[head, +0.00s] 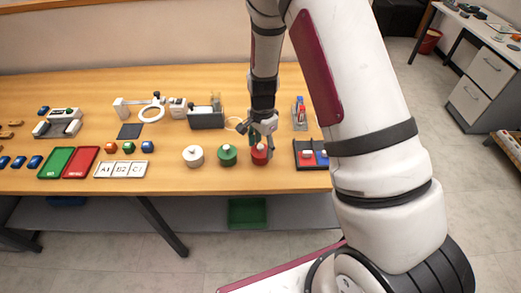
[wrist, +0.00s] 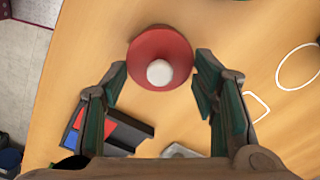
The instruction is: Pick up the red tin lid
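The red tin lid (wrist: 145,66), a round red disc with a white knob, shows near the top middle of the wrist view. In the head view it tops the red tin (head: 259,157) near the table's front edge, partly hidden by my gripper. My gripper (wrist: 160,77) is open and empty, pointing down over the lid. In the wrist view its fingertips appear on either side of the lid's lower half, with the knob between them. I cannot tell how far above the lid they are. My gripper also shows in the head view (head: 261,140).
A green tin (head: 227,156) and a white tin (head: 193,157) stand to the left. A dark tray (head: 311,165) with red and blue pieces is close on the right. A grey-black box (head: 207,121) and a small rack with bottles (head: 300,120) stand behind.

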